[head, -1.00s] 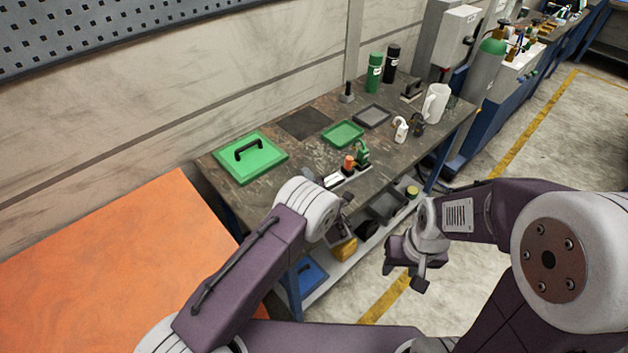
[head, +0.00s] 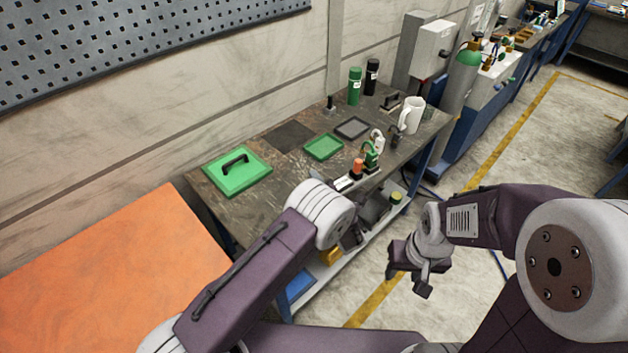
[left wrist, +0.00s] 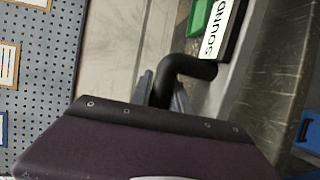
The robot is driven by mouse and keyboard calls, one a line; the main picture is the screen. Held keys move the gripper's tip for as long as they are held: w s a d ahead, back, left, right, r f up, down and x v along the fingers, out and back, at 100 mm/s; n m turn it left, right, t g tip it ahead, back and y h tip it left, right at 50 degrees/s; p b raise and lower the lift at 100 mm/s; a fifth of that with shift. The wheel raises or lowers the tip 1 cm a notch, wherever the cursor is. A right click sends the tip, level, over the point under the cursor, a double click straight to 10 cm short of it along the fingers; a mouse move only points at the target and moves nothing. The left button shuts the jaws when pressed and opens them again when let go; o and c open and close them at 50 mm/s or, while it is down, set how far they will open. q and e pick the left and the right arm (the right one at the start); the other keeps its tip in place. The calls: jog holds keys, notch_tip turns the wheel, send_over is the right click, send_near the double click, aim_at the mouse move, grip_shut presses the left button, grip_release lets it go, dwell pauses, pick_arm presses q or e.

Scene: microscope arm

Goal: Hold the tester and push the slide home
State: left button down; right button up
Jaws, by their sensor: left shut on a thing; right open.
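A white-labelled device, which I take to be the tester, lies near the front edge of the bench (head: 345,183). In the left wrist view its white label (left wrist: 219,24) shows at the top, beside a green part (left wrist: 203,15). A black bent bar (left wrist: 192,66) runs from the labelled block down between my left fingers. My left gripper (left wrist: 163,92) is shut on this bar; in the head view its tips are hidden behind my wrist. An orange-topped part (head: 357,166) and a green part (head: 371,156) stand beside the label. I cannot make out the slide. My right gripper (head: 408,279) is open and empty, off the bench's front.
An orange surface (head: 110,265) lies left.

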pick_arm(q)
jog(key=shift+s+d+r, duration=0.3)
jog(key=shift+d+r, duration=0.3)
jog(key=shift+d, duration=0.2)
pick_arm(e)
jog(key=shift+s+d+r, duration=0.15)
jog(key=shift+d+r, duration=0.2)
jog(key=shift+d, duration=0.3)
pick_arm(q)
jog(key=shift+a, duration=0.2)
pick_arm(e)
jog(key=shift+a, duration=0.15)
pick_arm(q)
jog(key=shift+f, duration=0.1)
